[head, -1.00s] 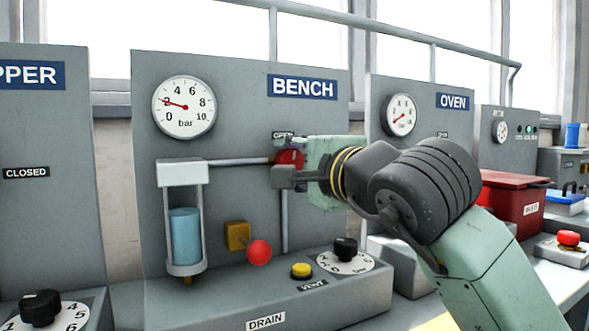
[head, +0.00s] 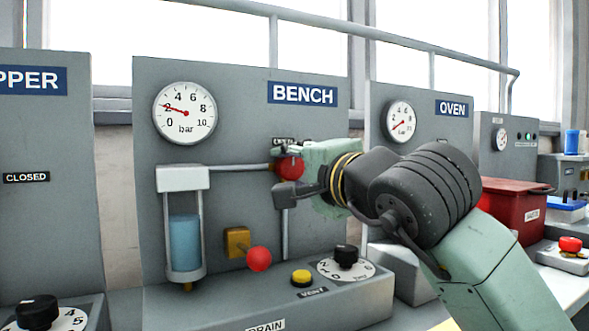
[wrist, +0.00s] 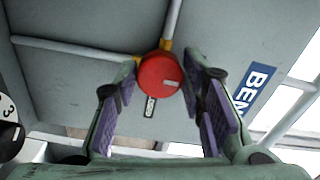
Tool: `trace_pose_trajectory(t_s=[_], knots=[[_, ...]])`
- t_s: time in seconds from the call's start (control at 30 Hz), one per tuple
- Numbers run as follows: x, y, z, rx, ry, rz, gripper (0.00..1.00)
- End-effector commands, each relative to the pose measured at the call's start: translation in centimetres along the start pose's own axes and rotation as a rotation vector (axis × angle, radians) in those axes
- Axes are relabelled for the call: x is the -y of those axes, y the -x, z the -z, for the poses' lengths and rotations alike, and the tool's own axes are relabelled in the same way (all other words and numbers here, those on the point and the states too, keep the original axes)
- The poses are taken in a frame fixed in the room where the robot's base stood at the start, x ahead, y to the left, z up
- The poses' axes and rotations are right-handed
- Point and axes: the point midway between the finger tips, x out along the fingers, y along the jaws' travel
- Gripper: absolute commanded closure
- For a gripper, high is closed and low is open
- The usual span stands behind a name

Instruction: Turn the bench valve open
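The bench valve's round red knob (head: 290,168) is on the grey BENCH panel (head: 320,135), at the right end of a horizontal pipe and below a small label. It also shows in the wrist view (wrist: 160,74), with yellow behind it. My gripper (head: 284,174) is at the knob, its fingers above and below it in the head view. In the wrist view the fingers (wrist: 163,82) stand on either side of the knob, spread, with a visible gap on the right. They hold nothing. The gripper body partly covers the knob and the label in the head view.
A red ball lever (head: 258,259) on a yellow body is below left of my gripper. A blue-filled cylinder (head: 184,242) hangs at left. A yellow VENT button (head: 302,277) and a black dial knob (head: 346,256) are on the ledge below. The gauge (head: 185,113) reads about 2 bar.

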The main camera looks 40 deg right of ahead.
Motion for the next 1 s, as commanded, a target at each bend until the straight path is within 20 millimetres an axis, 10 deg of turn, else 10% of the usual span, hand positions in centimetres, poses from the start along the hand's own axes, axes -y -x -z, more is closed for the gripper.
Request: trace_pose_trajectory(t_s=[0.57,1.0], knots=[[0.0,0.1,0.1,-0.001,-0.002,0.0,0.44],[0.0,6.3,0.1,-0.003,-0.001,0.001,0.44]])
